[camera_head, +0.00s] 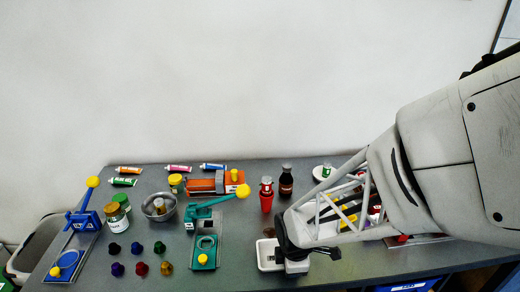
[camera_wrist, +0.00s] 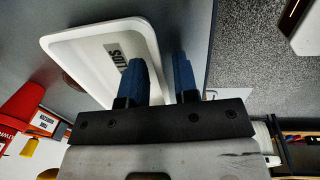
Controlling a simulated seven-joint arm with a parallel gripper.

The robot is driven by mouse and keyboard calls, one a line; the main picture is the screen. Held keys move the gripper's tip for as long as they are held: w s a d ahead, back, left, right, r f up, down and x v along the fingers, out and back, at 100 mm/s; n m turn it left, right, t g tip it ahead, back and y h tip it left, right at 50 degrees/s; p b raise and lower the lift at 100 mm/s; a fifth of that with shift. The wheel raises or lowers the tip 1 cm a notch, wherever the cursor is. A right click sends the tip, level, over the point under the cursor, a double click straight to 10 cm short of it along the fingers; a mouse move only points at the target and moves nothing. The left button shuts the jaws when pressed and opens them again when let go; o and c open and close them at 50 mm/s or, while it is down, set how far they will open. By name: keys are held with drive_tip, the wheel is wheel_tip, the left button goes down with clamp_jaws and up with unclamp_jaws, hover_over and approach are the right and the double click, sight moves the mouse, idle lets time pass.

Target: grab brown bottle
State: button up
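The white tray (camera_head: 268,257) lies at the front, under my gripper. A green press (camera_head: 203,240), a metal bowl (camera_head: 154,211) and several small coloured knobs (camera_head: 141,268) are to the left. A white round dish (camera_head: 322,173) is right of the bottle. My arm covers the table's right side.

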drive_tip(key=shift+r, duration=0.15)
wheel_tip(320, 180, up, 12)
drive_tip(key=s, duration=0.1)
drive_tip(key=shift+s, duration=0.25)
idle(0.4)
idle(0.6)
drive_tip(key=s+d+r+m, duration=0.3)
drive_tip(key=r+m, duration=0.3)
drive_tip(key=m, duration=0.3)
drive_tip(key=s+d+r+m+t, duration=0.1)
drive_tip(key=s+d+r+m, duration=0.2)
drive_tip(key=s+r+m, duration=0.3)
drive_tip(key=m, duration=0.3)
drive_tip(key=shift+s+r, duration=0.15)
drive_tip(key=shift+r, duration=0.1)
drive_tip(key=shift+o, duration=0.5)
